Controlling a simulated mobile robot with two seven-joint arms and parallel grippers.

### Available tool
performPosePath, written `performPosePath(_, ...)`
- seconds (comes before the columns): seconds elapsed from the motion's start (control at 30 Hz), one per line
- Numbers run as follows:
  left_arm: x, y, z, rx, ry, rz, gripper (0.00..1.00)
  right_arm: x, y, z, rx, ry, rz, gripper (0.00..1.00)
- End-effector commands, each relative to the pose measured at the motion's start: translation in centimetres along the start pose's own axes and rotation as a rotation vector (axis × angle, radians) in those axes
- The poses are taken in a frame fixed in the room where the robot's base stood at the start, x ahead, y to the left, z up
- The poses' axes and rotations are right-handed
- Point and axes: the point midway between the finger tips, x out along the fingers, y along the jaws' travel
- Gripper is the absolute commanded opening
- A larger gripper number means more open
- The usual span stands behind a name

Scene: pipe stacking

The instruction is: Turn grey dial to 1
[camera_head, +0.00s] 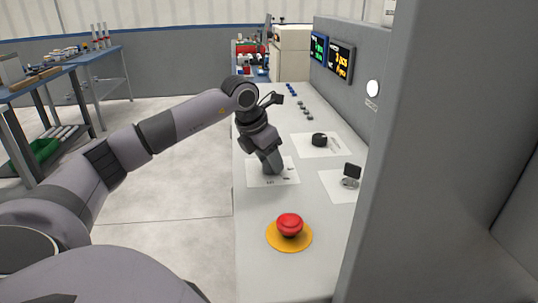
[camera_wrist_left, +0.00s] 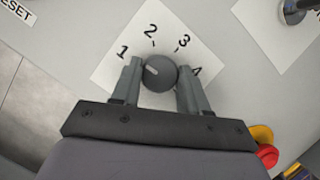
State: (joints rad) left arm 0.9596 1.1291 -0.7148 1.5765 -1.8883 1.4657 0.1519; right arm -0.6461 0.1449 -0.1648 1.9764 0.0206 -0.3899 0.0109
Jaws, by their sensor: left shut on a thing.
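The grey dial (camera_wrist_left: 160,76) sits on a white card (camera_wrist_left: 112,66) marked 1, 2, 3 and 4. Its short white mark points up and left, roughly toward the 1. My left gripper (camera_wrist_left: 160,78) has its two fingers on either side of the dial and is shut on it. In the head view my left gripper (camera_head: 273,168) reaches down onto the card (camera_head: 259,181) on the console, and it hides the dial there. My right gripper is in neither view.
On the console (camera_head: 262,270) stand a red button (camera_head: 289,223) on a yellow base, a black knob (camera_head: 319,140) and a dark-handled switch (camera_head: 351,171). Several small buttons line up farther back. A grey panel with screens (camera_head: 341,61) rises along the right. Open floor lies left.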

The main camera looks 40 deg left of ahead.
Motion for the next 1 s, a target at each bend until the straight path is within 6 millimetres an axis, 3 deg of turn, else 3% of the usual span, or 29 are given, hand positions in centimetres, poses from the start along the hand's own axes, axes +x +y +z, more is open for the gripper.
performPosePath(0.3,-0.06,-0.07,0.04,-0.104,0.000,0.043,0.14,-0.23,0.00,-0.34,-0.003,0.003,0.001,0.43)
performPosePath(0.8,-0.02,-0.05,0.03,-0.124,0.000,0.050,0.14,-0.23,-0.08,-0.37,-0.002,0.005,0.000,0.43)
performPosePath(0.83,-0.02,-0.04,0.03,-0.124,0.000,0.050,0.47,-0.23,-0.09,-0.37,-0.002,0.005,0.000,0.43)
performPosePath(0.9,-0.02,-0.04,0.03,-0.123,0.000,0.050,0.70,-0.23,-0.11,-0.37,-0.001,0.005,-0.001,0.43)
performPosePath(1.0,-0.02,-0.05,0.03,-0.123,0.000,0.050,0.70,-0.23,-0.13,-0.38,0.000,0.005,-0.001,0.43)
